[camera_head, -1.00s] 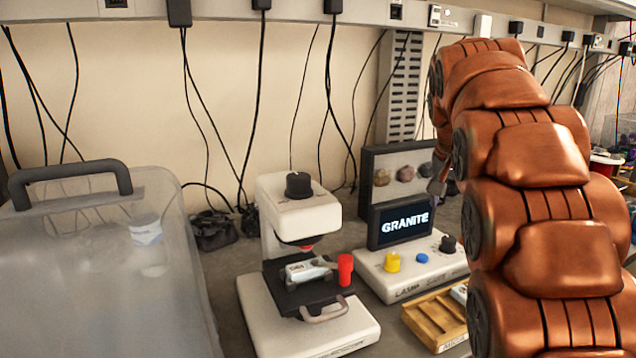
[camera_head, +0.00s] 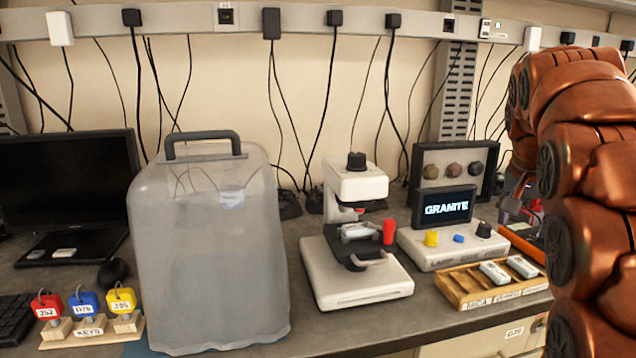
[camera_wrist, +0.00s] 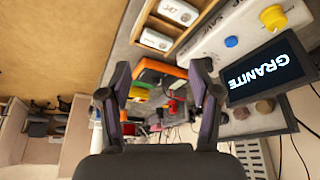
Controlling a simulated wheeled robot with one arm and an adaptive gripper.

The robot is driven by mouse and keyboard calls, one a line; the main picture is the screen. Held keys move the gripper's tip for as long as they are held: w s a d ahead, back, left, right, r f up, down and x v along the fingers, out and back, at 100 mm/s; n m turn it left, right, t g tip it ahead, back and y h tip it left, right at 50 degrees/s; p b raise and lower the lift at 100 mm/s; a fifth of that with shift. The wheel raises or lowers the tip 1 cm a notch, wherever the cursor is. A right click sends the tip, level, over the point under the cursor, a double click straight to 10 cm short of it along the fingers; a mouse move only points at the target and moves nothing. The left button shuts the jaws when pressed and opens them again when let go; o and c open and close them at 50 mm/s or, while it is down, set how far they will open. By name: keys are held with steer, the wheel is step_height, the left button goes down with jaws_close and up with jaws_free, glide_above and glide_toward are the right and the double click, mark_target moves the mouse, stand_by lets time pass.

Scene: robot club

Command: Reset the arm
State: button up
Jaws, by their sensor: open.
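My copper-coloured arm (camera_head: 590,170) stands at the right side of the head view, over the right part of the bench. My gripper (camera_wrist: 160,85) shows in the wrist view with its two dark fingers spread apart and nothing between them. In the head view the gripper (camera_head: 522,200) is small and partly hidden behind the arm, right of the lamp unit. The lamp unit's screen (camera_wrist: 265,68) reads GRANITE and lies to the right of the fingers in the wrist view.
A white microscope-like device (camera_head: 357,285) with a red cylinder (camera_head: 389,231) stands mid-bench. A wooden tray (camera_head: 462,290) holds white blocks. A translucent canister (camera_head: 210,270), key rack (camera_head: 95,332) and monitor (camera_head: 65,180) are left. An orange item (camera_wrist: 160,68) lies beyond the fingers.

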steer(key=s+a+f+n+g+y, duration=0.1)
steer(key=s+a+f+n+g, duration=0.15)
steer(key=s+a+f, duration=0.75)
steer(key=s+a+f+n+g+y, duration=0.1)
steer(key=s+a+f+n+g, duration=0.2)
steer(key=s+f, duration=0.7)
steer(key=s+a+f+n+g+y, duration=0.1)
steer(key=s+a+f+n, duration=0.45)
steer(key=s, duration=0.95)
step_height(320, 180, up, 16)
steer(key=w+a+m+t+p, duration=0.1)
steer(key=p, duration=1.4)
steer(key=shift+w+a+m+t, duration=0.15)
steer(key=shift+a+m+t, duration=0.05)
steer(key=shift+m+t, duration=0.2)
